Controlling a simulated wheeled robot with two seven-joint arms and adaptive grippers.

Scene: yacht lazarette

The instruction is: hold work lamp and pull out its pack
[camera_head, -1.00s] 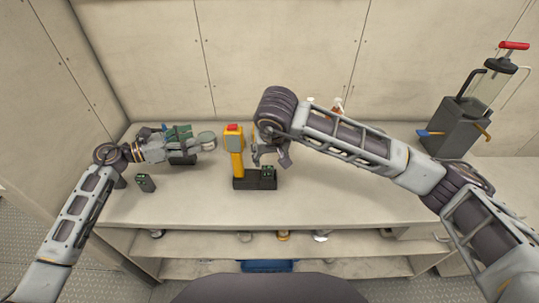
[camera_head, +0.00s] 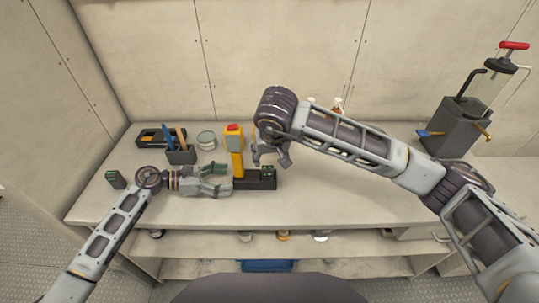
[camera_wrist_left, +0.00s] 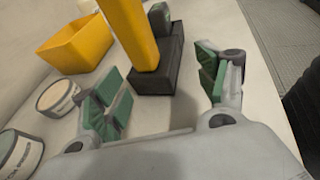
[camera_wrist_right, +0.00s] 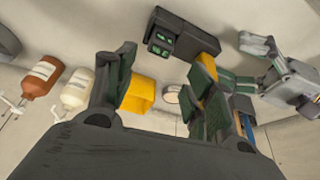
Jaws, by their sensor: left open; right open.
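My left gripper (camera_head: 226,181) is open, low and just left of the lamp. In the left wrist view the base (camera_wrist_left: 158,75) lies ahead, between the spread fingers. My right gripper (camera_head: 271,157) is open and empty above the pack, right of the post.
A separate dark block with green marks (camera_head: 115,179) stands at the bench's left. A tool caddy (camera_head: 181,156), a black tray (camera_head: 150,141) and a tin (camera_head: 207,140) stand behind. A yellow bin (camera_wrist_left: 80,42) is behind the lamp.

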